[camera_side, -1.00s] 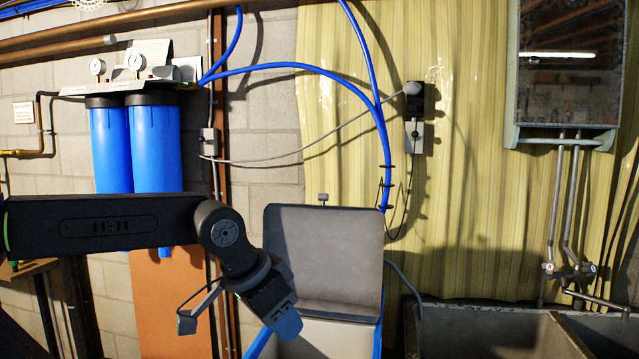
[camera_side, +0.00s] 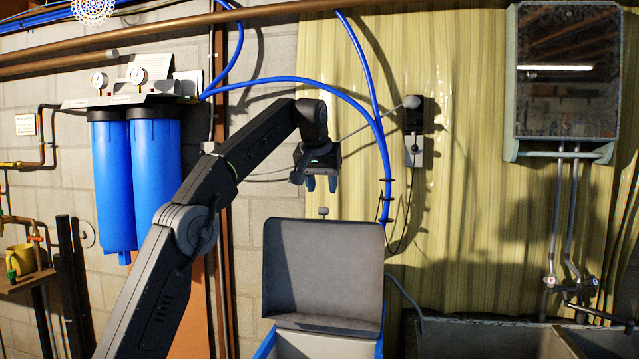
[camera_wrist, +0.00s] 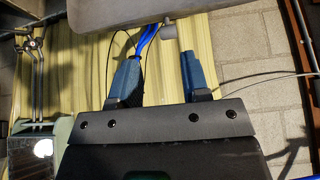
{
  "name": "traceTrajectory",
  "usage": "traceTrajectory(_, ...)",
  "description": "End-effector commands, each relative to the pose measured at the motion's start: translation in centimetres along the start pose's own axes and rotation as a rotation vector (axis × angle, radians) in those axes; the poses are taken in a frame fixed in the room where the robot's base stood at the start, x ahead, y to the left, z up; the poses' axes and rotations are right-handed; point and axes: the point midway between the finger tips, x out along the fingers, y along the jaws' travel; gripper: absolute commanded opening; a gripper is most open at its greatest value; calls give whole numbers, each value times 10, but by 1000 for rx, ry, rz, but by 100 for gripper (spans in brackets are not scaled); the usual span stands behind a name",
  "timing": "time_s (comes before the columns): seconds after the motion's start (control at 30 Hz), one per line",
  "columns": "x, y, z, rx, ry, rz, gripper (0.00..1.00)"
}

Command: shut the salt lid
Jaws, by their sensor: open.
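The grey salt lid (camera_side: 322,262) stands open, roughly upright, at the back of the softener cabinet (camera_side: 310,345), which has blue edges and is cut off by the frame bottom. A small grey knob (camera_side: 323,211) shows just above the lid's top edge. My gripper (camera_side: 321,184) is above the lid, fingers pointing down, spread apart with nothing between them. It is apart from the lid in the side view. In the wrist view, the lid's edge (camera_wrist: 115,12) crosses the top, beyond my two blue fingertips (camera_wrist: 158,68), and the knob (camera_wrist: 169,30) shows between them.
Blue hoses (camera_side: 384,150) and a grey cable run along the wall behind my gripper. Blue filter housings (camera_side: 155,180) hang at the left. A sink (camera_side: 470,335) stands at the lower right. The space above the lid is otherwise open.

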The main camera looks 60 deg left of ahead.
Motion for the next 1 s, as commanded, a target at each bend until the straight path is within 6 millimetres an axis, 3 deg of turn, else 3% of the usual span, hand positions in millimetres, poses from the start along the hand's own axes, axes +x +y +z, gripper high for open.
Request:
traceTrajectory(0.13,7,-8,-10,-33,3,-15,43)
traceTrajectory(0.47,14,-9,-11,-36,3,-18,43)
traceTrajectory(1.0,88,-10,-10,-36,2,-18,43)
